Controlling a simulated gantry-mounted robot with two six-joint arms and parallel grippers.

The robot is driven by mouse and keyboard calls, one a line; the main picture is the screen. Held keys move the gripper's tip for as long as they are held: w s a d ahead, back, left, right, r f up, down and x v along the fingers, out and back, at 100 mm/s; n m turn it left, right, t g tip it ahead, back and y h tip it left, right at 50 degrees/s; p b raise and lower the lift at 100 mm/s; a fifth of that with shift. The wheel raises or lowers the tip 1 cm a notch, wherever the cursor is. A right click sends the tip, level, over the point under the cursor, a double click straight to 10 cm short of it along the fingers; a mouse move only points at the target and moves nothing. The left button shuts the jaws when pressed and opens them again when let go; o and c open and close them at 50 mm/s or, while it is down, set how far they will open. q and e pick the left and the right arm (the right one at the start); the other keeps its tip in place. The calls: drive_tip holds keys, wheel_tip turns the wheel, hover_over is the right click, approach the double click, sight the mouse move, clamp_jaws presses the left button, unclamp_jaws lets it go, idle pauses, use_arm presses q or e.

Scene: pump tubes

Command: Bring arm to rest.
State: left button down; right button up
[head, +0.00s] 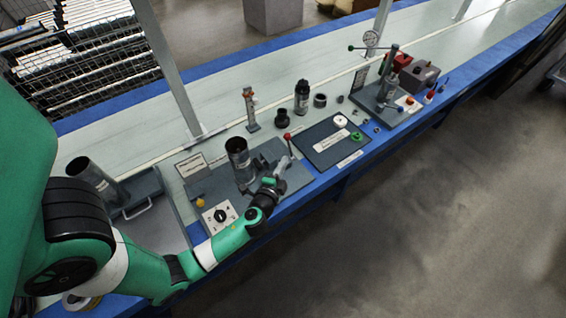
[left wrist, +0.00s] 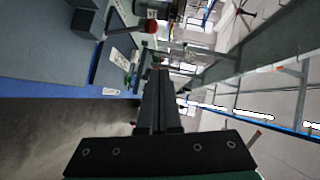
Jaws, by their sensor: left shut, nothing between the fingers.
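My green left arm (head: 232,240) reaches in from the left in the head view. Its gripper (head: 282,168) is over the front edge of the grey fixture plate (head: 296,178), close to a lever with a red knob (head: 288,136). Its shut, empty fingers (left wrist: 159,75) point away from the camera in the left wrist view, where the red knob (left wrist: 150,26) shows beyond them, apart from the tips. Whether the gripper touches the lever's lower part cannot be told. My right gripper is not in view.
A dark metal tube (head: 238,155) stands upright on the fixture. A dark mat (head: 318,148) with a white ring and a green part lies to its right. A grey tray (head: 150,215) lies left. The floor in front is clear.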

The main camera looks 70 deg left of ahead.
use_arm(q)
drive_tip(key=shift+s+d, duration=0.2)
drive_tip(key=shift+d, duration=0.05)
